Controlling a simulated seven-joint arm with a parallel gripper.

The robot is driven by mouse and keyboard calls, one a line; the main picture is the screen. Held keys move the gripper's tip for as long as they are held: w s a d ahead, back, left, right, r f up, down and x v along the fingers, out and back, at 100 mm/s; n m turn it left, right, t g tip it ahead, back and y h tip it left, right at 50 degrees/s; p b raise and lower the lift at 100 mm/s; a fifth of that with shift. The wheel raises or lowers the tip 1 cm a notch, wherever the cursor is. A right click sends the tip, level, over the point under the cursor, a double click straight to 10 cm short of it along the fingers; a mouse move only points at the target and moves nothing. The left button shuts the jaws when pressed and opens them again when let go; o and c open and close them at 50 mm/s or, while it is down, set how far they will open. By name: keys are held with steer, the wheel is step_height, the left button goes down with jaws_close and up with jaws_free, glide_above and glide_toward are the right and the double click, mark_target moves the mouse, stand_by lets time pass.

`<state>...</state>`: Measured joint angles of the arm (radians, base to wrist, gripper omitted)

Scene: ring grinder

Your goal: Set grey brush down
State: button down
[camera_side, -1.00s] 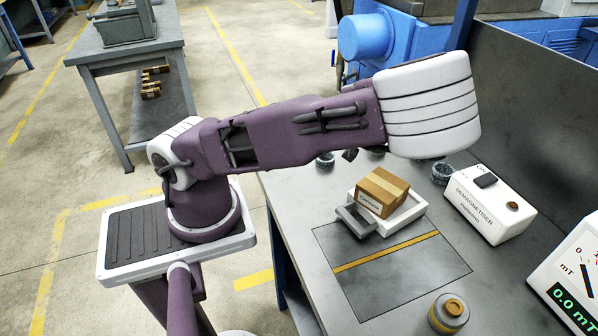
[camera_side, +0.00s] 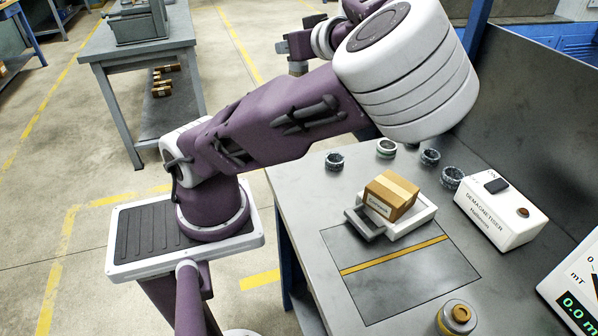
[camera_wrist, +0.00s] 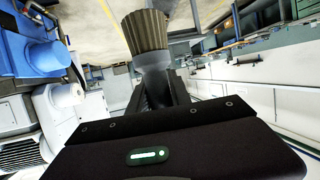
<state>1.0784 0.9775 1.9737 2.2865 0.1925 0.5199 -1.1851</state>
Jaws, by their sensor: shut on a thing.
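The grey brush (camera_wrist: 147,32) shows in the wrist view, with a flared, ribbed, brownish-grey head and a paler neck below it. My gripper (camera_wrist: 158,85) is shut on the brush, which sticks out beyond the fingers. The fingers are dark and partly hidden behind the black wrist housing. In the side view my wrist is mostly behind my large white-and-purple arm joint, and I cannot make out the brush there. The wrist view has a tilted shop background beyond the brush, with no bench surface close to it.
The bench (camera_side: 308,208) holds a white tray (camera_side: 420,220) with a cardboard box (camera_side: 391,196). A dark mat (camera_side: 400,281) with a yellow stripe lies in front. Several dark rings (camera_side: 334,162) stand at the back. A demagnetiser (camera_side: 500,211), meter (camera_side: 577,280) and round container (camera_side: 457,318) are right.

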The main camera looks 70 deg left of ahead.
step_height(320, 180, down, 25)
steer(key=shift+r, duration=0.15)
steer(key=c, duration=1.2)
jaws_free()
